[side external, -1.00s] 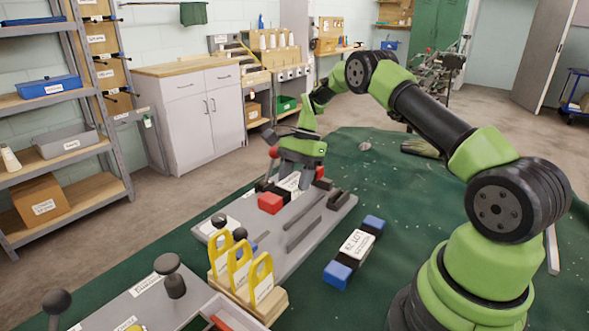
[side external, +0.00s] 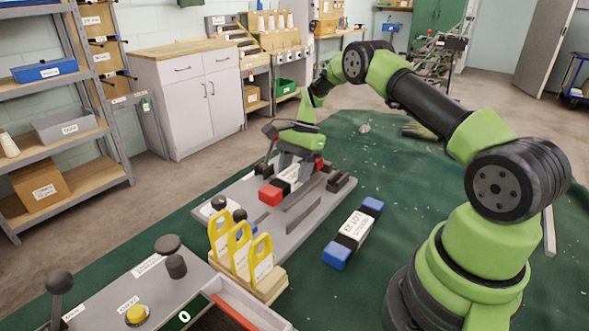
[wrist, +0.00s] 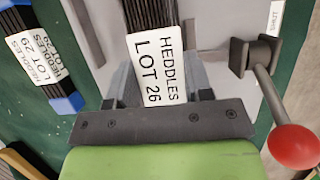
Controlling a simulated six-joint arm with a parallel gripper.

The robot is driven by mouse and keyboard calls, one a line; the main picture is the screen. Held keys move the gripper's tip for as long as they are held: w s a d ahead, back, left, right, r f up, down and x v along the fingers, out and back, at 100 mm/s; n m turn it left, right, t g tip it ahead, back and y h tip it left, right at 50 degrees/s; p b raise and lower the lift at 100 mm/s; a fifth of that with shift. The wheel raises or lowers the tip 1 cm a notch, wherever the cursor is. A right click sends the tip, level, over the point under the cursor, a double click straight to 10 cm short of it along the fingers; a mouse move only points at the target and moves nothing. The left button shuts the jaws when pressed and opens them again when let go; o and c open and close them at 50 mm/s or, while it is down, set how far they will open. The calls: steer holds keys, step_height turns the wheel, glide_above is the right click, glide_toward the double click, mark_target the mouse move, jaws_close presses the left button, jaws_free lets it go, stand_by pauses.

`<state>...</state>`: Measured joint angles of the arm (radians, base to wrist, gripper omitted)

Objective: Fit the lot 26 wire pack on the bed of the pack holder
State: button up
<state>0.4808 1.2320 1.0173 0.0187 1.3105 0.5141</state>
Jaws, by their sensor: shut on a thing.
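The lot 26 wire pack (side external: 293,178) has a white label, dark wires and red end blocks. My gripper (side external: 297,162) is shut on it across its middle, over the pack holder (side external: 255,215), a grey plate with dark rails. In the wrist view the pack's label (wrist: 157,67) reads "HEDDLES LOT 26" and lies between my fingers, slightly slanted to the gripper. The pack is at or just above the bed; contact underneath is hidden. A red-ball lever (wrist: 292,146) stands right of the pack in the wrist view, near a "SHUT" label.
The blue-ended lot 29 pack (side external: 353,232) lies on the green cloth beside the holder and also shows in the wrist view (wrist: 38,57). Yellow tags (side external: 262,262) stand in a wooden block at the holder's near end. A control panel (side external: 120,300) is at front left.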

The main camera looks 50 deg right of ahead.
steer(key=shift+f, duration=0.95)
stand_by(1.8)
steer(key=o, duration=1.6)
steer(key=shift+r, duration=0.1)
steer(key=shift+r, duration=3.4)
